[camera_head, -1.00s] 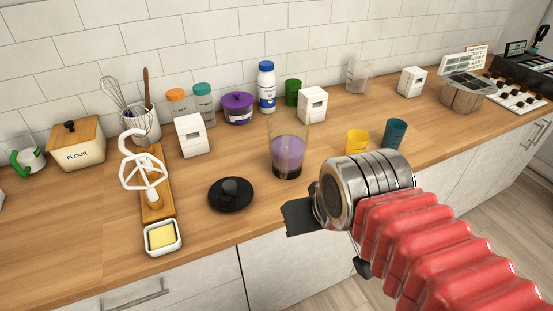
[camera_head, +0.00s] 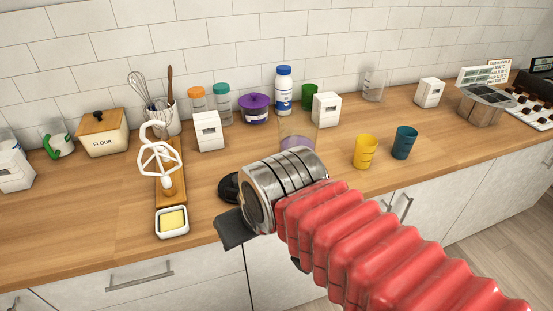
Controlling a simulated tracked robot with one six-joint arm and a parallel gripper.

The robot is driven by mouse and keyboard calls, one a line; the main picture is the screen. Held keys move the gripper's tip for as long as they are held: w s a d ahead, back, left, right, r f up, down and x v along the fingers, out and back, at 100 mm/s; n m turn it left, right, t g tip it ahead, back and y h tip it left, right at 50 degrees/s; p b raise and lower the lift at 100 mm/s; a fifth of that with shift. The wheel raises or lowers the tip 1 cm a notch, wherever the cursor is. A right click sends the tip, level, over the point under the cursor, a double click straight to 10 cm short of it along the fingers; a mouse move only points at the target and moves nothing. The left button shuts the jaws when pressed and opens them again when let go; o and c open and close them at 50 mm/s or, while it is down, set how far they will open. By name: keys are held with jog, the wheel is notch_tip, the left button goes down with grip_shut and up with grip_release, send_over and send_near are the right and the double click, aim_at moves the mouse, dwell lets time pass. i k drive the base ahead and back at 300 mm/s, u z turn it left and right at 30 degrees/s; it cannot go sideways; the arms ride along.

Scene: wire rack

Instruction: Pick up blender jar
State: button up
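The blender jar (camera_head: 297,132) is a clear container with purple contents, upright on the wooden counter near the middle of the view. Its lower part is hidden behind my arm's metal wrist. My gripper (camera_head: 235,230) is at the counter's front edge, in front and to the left of the jar. Only one dark finger plate shows clearly, so its opening cannot be told. It looks apart from the jar.
A yellow cup (camera_head: 366,152) and a teal cup (camera_head: 404,142) stand right of the jar. A white box (camera_head: 326,109) and a blue-capped bottle (camera_head: 283,92) stand behind it. A butter dish (camera_head: 172,222) and a white beater (camera_head: 160,160) are at left. The counter's left front is clear.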

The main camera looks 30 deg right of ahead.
aim_at(298, 126)
jog(key=u, duration=1.4)
jog(key=k, duration=1.15)
jog(key=z, duration=0.65)
jog(key=i, duration=0.95)
jog(key=z, duration=0.05)
